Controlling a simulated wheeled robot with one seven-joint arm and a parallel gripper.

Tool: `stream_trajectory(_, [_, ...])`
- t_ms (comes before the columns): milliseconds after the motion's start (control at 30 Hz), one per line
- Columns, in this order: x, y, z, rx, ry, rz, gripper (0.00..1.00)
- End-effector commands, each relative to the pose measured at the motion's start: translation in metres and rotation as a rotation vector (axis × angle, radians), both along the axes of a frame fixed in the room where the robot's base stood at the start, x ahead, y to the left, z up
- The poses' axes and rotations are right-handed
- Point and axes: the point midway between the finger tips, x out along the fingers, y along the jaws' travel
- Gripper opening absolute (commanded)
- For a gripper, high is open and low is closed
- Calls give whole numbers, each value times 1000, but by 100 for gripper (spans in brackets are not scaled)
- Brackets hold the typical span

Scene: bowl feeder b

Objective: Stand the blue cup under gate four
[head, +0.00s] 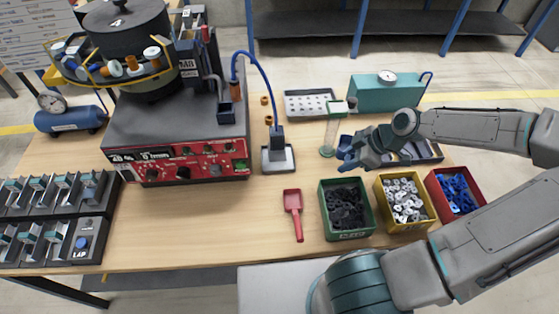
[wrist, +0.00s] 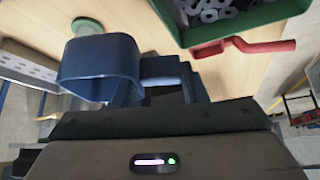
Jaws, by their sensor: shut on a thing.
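A blue square-mouthed cup (wrist: 98,85) fills the left middle of the wrist view. My gripper (wrist: 165,82) is shut on a part at the cup's side. In the head view my gripper (head: 355,156) is over the right half of the bench, with the blue cup (head: 344,149) at its tip, small and partly hidden. I cannot read any gate number, so I cannot tell which is gate four.
Green (head: 348,236), yellow (head: 408,223) and red (head: 475,205) bins line the front right, beside a red scoop (head: 294,212). A blue hose (head: 265,75) arches to a black stand (head: 277,155). Bench left of the scoop is clear.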

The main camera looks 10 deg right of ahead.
Motion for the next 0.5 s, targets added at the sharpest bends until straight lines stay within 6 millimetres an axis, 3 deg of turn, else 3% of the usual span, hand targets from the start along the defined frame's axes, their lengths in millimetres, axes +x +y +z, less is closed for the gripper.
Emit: stream_trajectory(500, [37,68,-46,-1,0,6,11])
